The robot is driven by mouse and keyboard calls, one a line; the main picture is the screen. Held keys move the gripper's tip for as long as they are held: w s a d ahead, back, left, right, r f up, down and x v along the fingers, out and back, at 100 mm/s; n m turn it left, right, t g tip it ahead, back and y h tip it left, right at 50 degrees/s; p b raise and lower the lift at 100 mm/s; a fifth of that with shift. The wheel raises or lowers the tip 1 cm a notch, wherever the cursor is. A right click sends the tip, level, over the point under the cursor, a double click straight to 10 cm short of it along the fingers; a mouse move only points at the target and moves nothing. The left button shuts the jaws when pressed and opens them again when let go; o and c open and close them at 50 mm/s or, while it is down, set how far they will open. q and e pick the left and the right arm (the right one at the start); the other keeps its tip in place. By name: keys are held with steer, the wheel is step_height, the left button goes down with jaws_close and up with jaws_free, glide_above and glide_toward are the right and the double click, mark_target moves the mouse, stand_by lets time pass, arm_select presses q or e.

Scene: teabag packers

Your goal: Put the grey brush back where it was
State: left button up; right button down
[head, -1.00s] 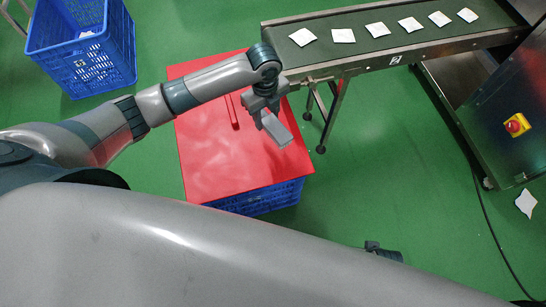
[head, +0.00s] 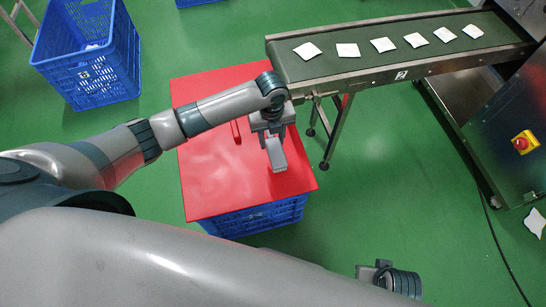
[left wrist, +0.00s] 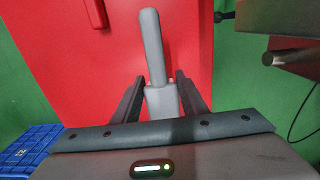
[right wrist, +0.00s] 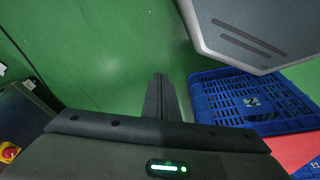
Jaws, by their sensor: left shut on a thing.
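The grey brush (head: 277,155) is held in my left gripper (head: 268,131) above the red board (head: 210,180), near its right side. In the left wrist view the brush (left wrist: 152,45) points away from me, its wider end between the fingers of my left gripper (left wrist: 162,100). I cannot tell whether the brush touches the board. My right gripper (right wrist: 160,97) has its fingers together and is empty, over the green floor; it shows partly in the head view.
The red board lies on a blue crate (head: 255,218) and carries a thin red bar (head: 236,132). A conveyor (head: 400,60) with several white teabags stands close to the board's right. Another blue crate (head: 100,75) stands at the upper left. A dark machine with a red button (head: 523,143) is at the right.

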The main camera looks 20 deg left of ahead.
mark_target(272, 147)
arm_select(q)
step_height(272, 147, down, 4)
steer(key=shift+r, duration=0.1)
steer(key=shift+f, duration=0.3)
arm_select(e)
steer(key=shift+v, duration=0.9)
steer(key=shift+w, duration=0.1)
